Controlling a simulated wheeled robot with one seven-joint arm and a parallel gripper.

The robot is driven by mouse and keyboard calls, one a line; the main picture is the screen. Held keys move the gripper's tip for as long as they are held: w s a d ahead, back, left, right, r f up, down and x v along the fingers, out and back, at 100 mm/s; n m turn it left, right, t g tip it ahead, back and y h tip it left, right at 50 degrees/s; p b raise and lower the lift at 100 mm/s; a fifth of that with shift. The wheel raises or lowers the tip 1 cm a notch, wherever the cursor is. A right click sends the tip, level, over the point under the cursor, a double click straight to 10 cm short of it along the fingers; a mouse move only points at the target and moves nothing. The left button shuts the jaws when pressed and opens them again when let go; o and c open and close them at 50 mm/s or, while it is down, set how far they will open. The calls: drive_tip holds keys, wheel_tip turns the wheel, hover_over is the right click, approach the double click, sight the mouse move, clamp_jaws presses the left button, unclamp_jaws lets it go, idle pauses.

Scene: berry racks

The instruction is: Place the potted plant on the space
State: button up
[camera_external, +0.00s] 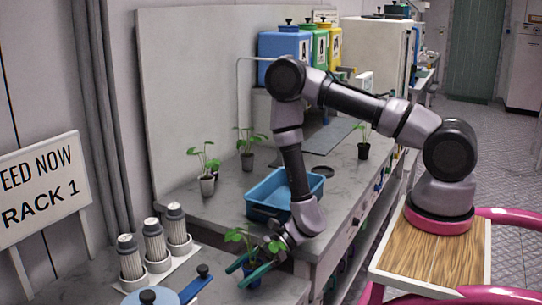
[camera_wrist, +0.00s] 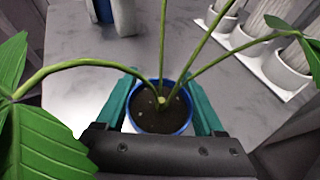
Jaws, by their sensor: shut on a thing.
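A potted plant with green leaves and a blue pot (camera_external: 252,277) is held between the green fingers of my gripper (camera_external: 257,272). In the wrist view the blue pot (camera_wrist: 160,112) with dark soil sits between the two green fingers (camera_wrist: 160,105), and its stems spread up and out. The plant is near the front end of the counter, over the grey surface (camera_external: 75,270). I cannot tell whether the pot touches the surface. No marked space is clearly visible.
White holders with grey-capped bottles (camera_external: 155,245) stand left of the plant. A blue-lidded item (camera_external: 150,296) is in front. A blue tray (camera_external: 268,203) and other potted plants (camera_external: 207,185) (camera_external: 246,160) (camera_external: 363,150) stand farther back. A rack sign (camera_external: 42,185) is at left.

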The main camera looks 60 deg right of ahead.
drive_tip(key=shift+f, duration=0.15)
drive_tip(key=o, duration=1.4)
